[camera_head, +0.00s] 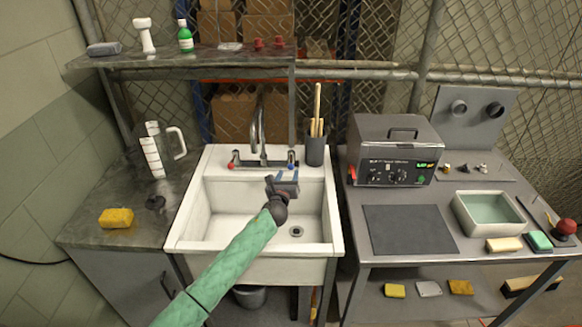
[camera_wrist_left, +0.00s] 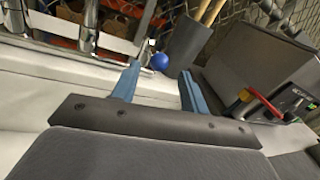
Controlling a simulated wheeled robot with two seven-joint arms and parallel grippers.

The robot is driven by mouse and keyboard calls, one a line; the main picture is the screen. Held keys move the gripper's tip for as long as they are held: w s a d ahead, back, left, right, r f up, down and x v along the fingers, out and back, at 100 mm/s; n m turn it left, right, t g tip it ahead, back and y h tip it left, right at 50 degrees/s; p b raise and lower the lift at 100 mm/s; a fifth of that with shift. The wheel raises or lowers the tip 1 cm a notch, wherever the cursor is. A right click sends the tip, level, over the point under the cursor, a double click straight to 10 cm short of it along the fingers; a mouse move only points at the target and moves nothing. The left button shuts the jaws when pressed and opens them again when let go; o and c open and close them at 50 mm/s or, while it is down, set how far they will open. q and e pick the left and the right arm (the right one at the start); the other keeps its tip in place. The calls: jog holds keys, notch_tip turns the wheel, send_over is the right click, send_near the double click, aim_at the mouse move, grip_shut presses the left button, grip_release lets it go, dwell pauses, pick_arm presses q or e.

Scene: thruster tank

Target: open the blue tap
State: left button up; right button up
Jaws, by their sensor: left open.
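The blue tap (camera_head: 291,158) is a small round blue knob at the right end of the faucet (camera_head: 260,140) on the back rim of the white sink (camera_head: 190,215). In the left wrist view the blue tap (camera_wrist_left: 160,61) shows as a blue ball just beyond the gap between the fingers. My left gripper (camera_head: 287,174) is open and empty over the back of the basin, just in front of the blue tap. Its two blue fingers (camera_wrist_left: 160,72) point toward the knob; I see no contact. The red tap (camera_head: 232,160) is at the faucet's left end. My right gripper is out of view.
A dark cup with sticks (camera_head: 316,150) stands close to the right of the blue tap. A grey ultrasonic cleaner (camera_head: 393,150) sits on the right table. A jug (camera_head: 154,150) and yellow sponge (camera_head: 116,218) are on the left counter. A shelf (camera_head: 190,58) hangs above.

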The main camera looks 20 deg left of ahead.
aim_at(290, 169)
pick_arm(q)
jog(key=w, duration=0.3)
jog(key=w+p, duration=0.1)
jog(key=w, duration=0.1)
jog(key=shift+a, duration=0.25)
jog(key=shift+w+f, duration=0.1)
jog(key=shift+w, duration=0.25)
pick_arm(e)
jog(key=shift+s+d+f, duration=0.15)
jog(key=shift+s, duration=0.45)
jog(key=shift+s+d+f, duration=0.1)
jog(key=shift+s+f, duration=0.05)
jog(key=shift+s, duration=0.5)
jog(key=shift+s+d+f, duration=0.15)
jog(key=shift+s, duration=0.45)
pick_arm(q)
grip_shut()
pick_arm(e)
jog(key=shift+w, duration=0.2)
